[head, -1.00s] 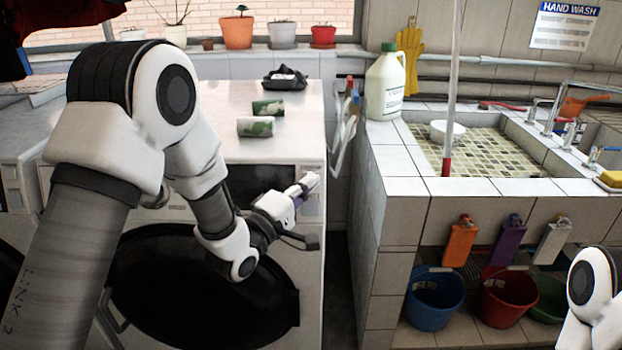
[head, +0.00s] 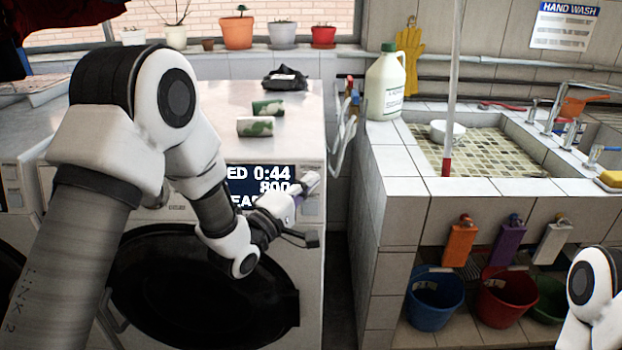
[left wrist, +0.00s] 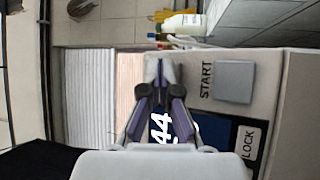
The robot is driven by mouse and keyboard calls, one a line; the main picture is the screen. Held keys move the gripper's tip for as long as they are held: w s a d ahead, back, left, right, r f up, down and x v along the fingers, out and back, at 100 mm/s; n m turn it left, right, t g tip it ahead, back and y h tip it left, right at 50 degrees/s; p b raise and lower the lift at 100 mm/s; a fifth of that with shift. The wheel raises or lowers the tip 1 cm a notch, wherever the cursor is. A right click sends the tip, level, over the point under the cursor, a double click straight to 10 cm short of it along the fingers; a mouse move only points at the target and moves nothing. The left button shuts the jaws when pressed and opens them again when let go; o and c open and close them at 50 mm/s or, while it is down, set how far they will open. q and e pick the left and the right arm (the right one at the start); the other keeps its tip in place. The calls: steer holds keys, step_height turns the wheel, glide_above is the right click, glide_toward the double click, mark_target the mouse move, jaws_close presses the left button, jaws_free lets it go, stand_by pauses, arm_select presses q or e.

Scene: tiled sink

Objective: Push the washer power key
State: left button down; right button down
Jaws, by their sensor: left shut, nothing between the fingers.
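The white washer (head: 292,215) stands in the middle left of the head view, with a dark round door. Its display (head: 262,182) is lit and shows 0:44 and 800, partly behind my left arm. My left gripper (head: 308,184) is shut and empty at the upper right of the washer's front panel. In the left wrist view the closed fingertips (left wrist: 161,68) are over the panel, beside a grey START key (left wrist: 235,82). A LOCK key (left wrist: 247,142) is below it in that picture. No label for the power key is readable; the fingers may cover it. Contact cannot be judged.
Two camouflage cans (head: 255,127) and a black packet (head: 285,79) lie on the washer top. A tiled sink (head: 400,160) stands to the right, past a narrow gap. A white jug (head: 385,85) stands on its corner. Buckets (head: 434,300) sit below.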

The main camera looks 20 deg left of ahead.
arm_select(q)
steer(key=shift+s+d+r, duration=0.15)
steer(key=shift+s+r, duration=0.05)
steer(key=shift+s, duration=0.25)
steer(key=shift+s, duration=0.1)
steer(key=s, duration=0.1)
steer(key=s+d+r, duration=0.1)
steer(key=s, duration=0.1)
steer(key=s+r+p, duration=0.1)
steer(key=s, duration=0.1)
steer(key=shift+s+d, duration=0.15)
steer(key=shift+d, duration=0.15)
